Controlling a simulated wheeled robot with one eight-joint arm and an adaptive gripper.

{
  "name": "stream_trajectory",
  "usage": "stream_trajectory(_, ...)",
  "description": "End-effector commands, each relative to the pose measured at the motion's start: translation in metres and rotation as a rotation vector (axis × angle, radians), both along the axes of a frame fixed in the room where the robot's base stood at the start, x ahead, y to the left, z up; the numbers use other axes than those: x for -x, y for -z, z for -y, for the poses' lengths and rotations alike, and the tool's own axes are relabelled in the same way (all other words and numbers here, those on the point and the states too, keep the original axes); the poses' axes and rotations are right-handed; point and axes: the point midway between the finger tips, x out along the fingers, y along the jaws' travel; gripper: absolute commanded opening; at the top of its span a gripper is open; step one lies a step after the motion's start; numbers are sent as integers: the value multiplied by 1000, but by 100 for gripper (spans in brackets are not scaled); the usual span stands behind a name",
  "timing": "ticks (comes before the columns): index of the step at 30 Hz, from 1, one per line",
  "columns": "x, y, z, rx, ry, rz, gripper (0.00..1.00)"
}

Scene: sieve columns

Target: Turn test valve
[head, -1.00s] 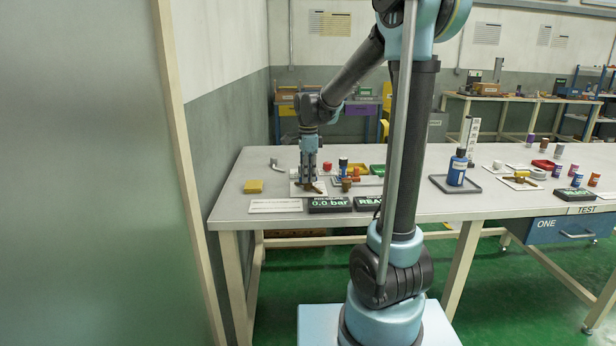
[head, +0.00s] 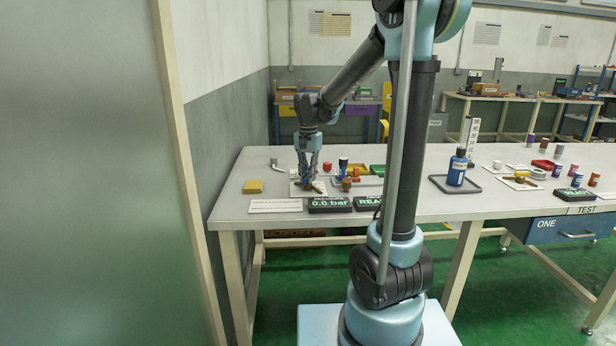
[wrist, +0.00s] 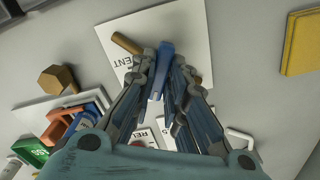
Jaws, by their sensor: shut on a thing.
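The test valve sits on a white plate on the table; the plate (wrist: 185,25) is clear in the wrist view and small in the head view (head: 321,187). A brass stub of the valve (wrist: 127,43) shows beside my fingers. The valve's blue lever (wrist: 166,55) stands between my fingertips. My gripper (head: 307,181) is low over the plate and shut on the blue lever; its fingers (wrist: 163,82) also show in the wrist view. The fingers hide the lower part of the valve.
A display reading 0.0 bar (head: 329,204) and a second display (head: 367,204) stand at the table's front edge. A yellow block (head: 253,186) lies to the left. A brass hexagonal part (wrist: 57,78) and coloured parts are close by. A blue bottle (head: 457,170) stands further right.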

Motion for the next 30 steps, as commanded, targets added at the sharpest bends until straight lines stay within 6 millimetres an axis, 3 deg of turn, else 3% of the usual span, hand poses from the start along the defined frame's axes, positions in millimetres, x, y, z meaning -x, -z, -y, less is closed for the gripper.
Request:
stream_trajectory(15,-3,-1,-1,0,-396,4,0)
stream_trajectory(30,-2,-1,0,-1,-512,4,0)
